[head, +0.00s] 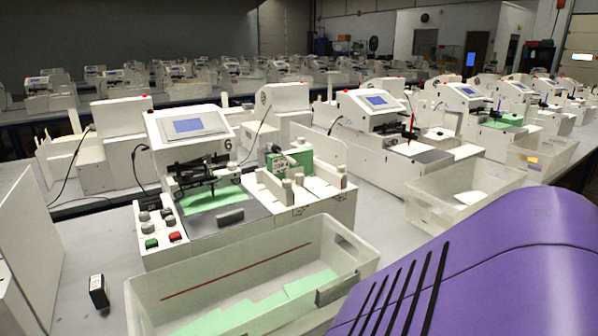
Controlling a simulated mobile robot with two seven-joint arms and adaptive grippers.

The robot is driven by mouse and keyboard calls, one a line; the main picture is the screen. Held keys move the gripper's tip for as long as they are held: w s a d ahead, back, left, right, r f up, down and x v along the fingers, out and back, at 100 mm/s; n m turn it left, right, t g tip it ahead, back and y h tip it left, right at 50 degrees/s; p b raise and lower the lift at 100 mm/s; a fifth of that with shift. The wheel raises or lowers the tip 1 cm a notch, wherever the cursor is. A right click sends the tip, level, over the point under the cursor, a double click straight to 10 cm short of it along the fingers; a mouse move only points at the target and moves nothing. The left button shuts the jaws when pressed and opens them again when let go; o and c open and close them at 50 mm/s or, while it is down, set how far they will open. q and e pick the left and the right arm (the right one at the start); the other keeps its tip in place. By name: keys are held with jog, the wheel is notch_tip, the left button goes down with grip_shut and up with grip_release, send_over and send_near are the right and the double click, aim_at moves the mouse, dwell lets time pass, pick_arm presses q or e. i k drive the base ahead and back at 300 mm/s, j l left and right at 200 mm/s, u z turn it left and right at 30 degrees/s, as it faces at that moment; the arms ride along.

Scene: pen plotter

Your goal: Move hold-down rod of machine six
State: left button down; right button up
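Machine six (166,128), a white plotter with a tilted blue screen and the numeral 6 beside it, stands left of centre on the table. Under its screen is a dark pen mechanism (196,172) over a green card (211,198). A dark block (230,216) rests on the grey plate in front of the card. On its right side are grey upright posts (287,191) and a green card stack (298,158). I cannot tell for certain which part is the hold-down rod. Neither of my grippers is in view.
A translucent bin (255,262) with green cards stands directly before machine six. A small black box (98,291) stands left of it. A second bin (440,212) and more plotters (385,140) line the right. A purple surface fills the lower right.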

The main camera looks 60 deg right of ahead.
aim_at(290, 159)
jog(key=z, duration=1.6)
jog(key=i+j+z, duration=0.2)
jog(key=i+z, duration=0.3)
jog(key=k+j+u, duration=0.2)
jog(key=u, duration=0.15)
jog(key=k+j+u, duration=0.3)
